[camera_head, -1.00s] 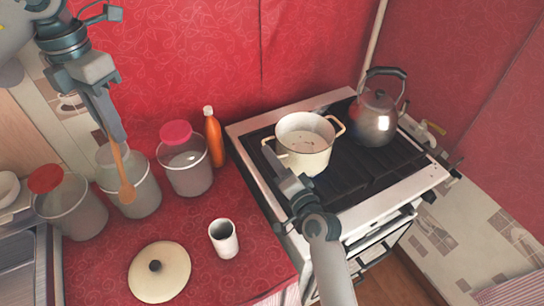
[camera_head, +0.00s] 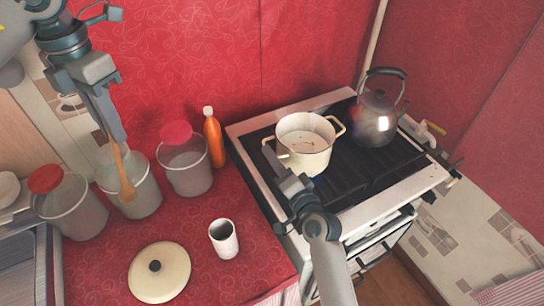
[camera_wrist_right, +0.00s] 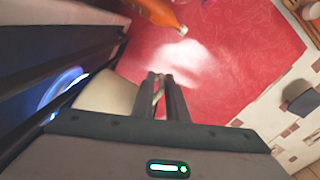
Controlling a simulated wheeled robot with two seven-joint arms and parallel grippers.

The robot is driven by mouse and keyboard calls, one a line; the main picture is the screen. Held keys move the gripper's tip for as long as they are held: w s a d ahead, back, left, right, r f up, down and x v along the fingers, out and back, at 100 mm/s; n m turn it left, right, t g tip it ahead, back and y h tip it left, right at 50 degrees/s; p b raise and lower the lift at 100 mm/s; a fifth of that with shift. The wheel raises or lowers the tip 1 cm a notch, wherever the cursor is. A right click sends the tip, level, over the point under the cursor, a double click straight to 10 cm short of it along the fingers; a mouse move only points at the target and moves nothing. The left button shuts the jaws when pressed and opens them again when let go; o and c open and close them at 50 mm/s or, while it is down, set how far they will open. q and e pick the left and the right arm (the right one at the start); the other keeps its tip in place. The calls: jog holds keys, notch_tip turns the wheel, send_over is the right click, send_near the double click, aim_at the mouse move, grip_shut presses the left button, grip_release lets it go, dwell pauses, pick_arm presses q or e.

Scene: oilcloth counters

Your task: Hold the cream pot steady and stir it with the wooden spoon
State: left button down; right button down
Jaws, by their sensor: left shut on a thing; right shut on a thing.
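The cream pot (camera_head: 308,157) stands upright on the stove, with a little content showing at its bottom. My right gripper (camera_head: 271,157) is shut on its left-hand handle. In the right wrist view the fingers (camera_wrist_right: 165,84) are close together beside the cream wall of the pot (camera_wrist_right: 104,95). My left gripper (camera_head: 116,136) is shut on the wooden spoon (camera_head: 126,188) at the upper left.
A steel kettle (camera_head: 374,119) stands on the stove (camera_head: 352,190) just right of the pot. An orange bottle (camera_head: 214,140), lidded canisters (camera_head: 187,168), a white cup (camera_head: 223,239) and a cream lid (camera_head: 160,272) are on the red counter. A blue glow (camera_wrist_right: 66,88) shows by the pot.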

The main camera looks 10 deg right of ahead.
pick_arm(q)
jog(key=shift+d, duration=0.1)
dwell(0.5)
jog(key=w+d+t+h, duration=0.1)
jog(key=w+d, duration=0.4)
jog(key=d, duration=0.6)
jog(key=w+d+r+t+h, duration=0.1)
jog(key=w+d, duration=0.4)
jog(key=d, duration=0.6)
jog(key=w+d+r+t+h, duration=0.1)
jog(key=w+d, duration=0.4)
jog(key=d, duration=0.7)
jog(key=t+h, duration=0.1)
jog(key=h, duration=0.1)
jog(key=shift+w+r+n+t+h, duration=0.15)
jog(key=shift+n+t+h, duration=0.15)
jog(key=shift+n, duration=0.1)
jog(key=shift+f, duration=0.2)
jog(key=s+a+f, duration=0.2)
jog(key=a+f, duration=0.2)
jog(key=f, duration=0.1)
jog(key=w+d+f, duration=0.2)
jog(key=d+f, duration=0.2)
jog(key=f, duration=0.6)
jog(key=shift+f, duration=0.3)
jog(key=shift+d, duration=0.15)
